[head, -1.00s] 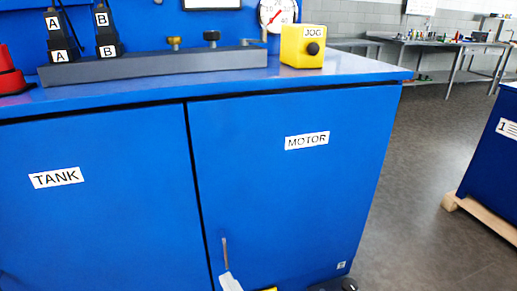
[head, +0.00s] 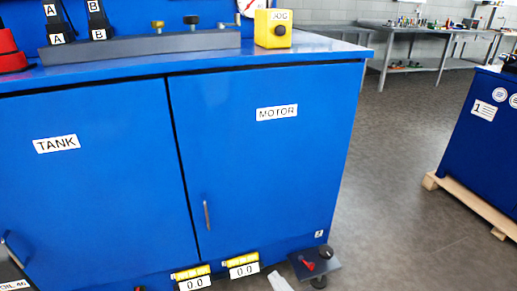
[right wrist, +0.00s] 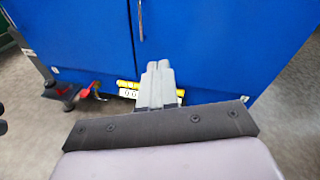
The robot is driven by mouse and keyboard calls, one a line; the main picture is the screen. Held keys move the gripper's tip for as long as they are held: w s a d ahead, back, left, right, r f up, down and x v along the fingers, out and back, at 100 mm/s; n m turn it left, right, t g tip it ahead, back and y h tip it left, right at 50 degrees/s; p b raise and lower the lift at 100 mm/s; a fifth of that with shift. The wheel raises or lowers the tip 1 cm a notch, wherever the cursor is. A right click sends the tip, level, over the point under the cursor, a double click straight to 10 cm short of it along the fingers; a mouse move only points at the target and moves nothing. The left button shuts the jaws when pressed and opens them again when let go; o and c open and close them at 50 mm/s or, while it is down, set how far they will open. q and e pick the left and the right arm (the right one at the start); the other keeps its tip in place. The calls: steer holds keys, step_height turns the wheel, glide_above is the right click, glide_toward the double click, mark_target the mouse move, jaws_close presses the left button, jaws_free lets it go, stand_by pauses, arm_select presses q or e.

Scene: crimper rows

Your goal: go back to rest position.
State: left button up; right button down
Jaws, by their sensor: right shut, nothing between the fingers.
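My right gripper shows as a light grey tip (head: 278,279) at the bottom edge of the head view, in front of the foot of the blue cabinet. In the right wrist view its two grey fingers (right wrist: 158,72) are together with nothing between them, pointing at the lower part of the blue doors. Most of the right arm is outside the head view. My left gripper is not in view.
The blue cabinet (head: 262,180) has shut TANK and MOTOR doors. Yellow-topped counters (head: 241,266) and a dark plate with knobs (head: 315,262) are low in front. A blue unit on a wooden pallet (head: 468,203) stands right. Grey floor (head: 378,190) between is clear.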

steer(key=s+d+f+m+g+h, duration=0.1)
steer(key=s+d+f+m+h, duration=0.15)
steer(key=d+m, duration=0.5)
steer(key=s+d+f+m+g+h, duration=0.1)
steer(key=s+d+f+m+h, duration=0.1)
steer(key=d+f+m, duration=0.4)
steer(key=s+d+m+g+h, duration=0.15)
steer(key=s+d+m, duration=0.35)
steer(key=m, duration=0.7)
steer(key=s+d+m+g, duration=0.2)
steer(key=s+d+m, duration=0.35)
steer(key=m, duration=0.65)
steer(key=a+r+m+t, duration=0.1)
steer(key=a+m, duration=0.4)
steer(key=a, duration=0.4)
arm_select(q)
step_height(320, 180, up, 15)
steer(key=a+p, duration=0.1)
steer(key=p, duration=1.6)
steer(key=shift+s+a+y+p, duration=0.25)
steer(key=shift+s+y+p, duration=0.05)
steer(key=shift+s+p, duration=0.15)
arm_select(e)
step_height(320, 180, up, 16)
steer(key=shift+s+d+f+n, duration=0.15)
steer(key=shift+d+f+n, duration=0.1)
steer(key=shift+d+n, duration=0.15)
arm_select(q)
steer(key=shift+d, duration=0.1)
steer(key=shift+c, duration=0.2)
